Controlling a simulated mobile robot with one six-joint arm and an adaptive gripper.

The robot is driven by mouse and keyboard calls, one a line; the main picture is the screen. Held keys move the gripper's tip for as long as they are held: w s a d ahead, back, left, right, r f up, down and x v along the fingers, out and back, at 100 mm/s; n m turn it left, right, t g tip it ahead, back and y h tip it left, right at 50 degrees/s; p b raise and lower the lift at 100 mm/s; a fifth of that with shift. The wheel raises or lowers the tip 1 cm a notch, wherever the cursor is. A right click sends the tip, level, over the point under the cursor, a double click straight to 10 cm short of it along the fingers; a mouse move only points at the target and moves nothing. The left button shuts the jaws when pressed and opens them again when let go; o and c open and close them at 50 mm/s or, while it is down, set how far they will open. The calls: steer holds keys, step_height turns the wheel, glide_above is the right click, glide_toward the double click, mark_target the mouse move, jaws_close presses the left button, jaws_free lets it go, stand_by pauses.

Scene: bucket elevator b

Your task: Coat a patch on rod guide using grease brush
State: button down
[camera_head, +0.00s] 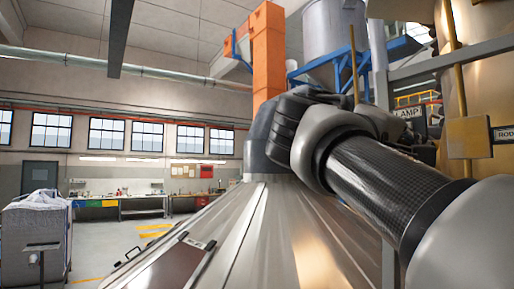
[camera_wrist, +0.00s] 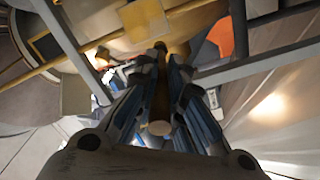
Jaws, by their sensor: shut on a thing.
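The rod guide (camera_head: 469,137) is a brass-coloured block around a thin upright brass rod, at the right of the head view beside a sign partly reading "ROD". A similar brass block on a rod, probably the guide, shows at the top of the wrist view (camera_wrist: 142,19). My gripper (camera_wrist: 163,62) is shut on the grease brush (camera_wrist: 159,105), whose brown handle runs between the fingers. The brush's far end points towards the block, with an apparent gap; exact contact cannot be judged.
Grey beams (camera_wrist: 70,40) cross close around the gripper in the wrist view. A large golden cylinder (camera_head: 487,70) stands behind the rod. An orange column (camera_head: 267,55) and blue frame (camera_head: 335,70) rise beyond my arm. Open floor lies at left, near a wrapped crate (camera_head: 35,240).

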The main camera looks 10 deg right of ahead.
steer(key=shift+p+x, duration=0.45)
steer(key=shift+x, duration=2.75)
steer(key=shift+x, duration=0.95)
steer(key=shift+s, duration=0.15)
steer(key=shift+b+v, duration=1)
steer(key=shift+v, duration=1.9)
steer(key=shift+a, duration=0.15)
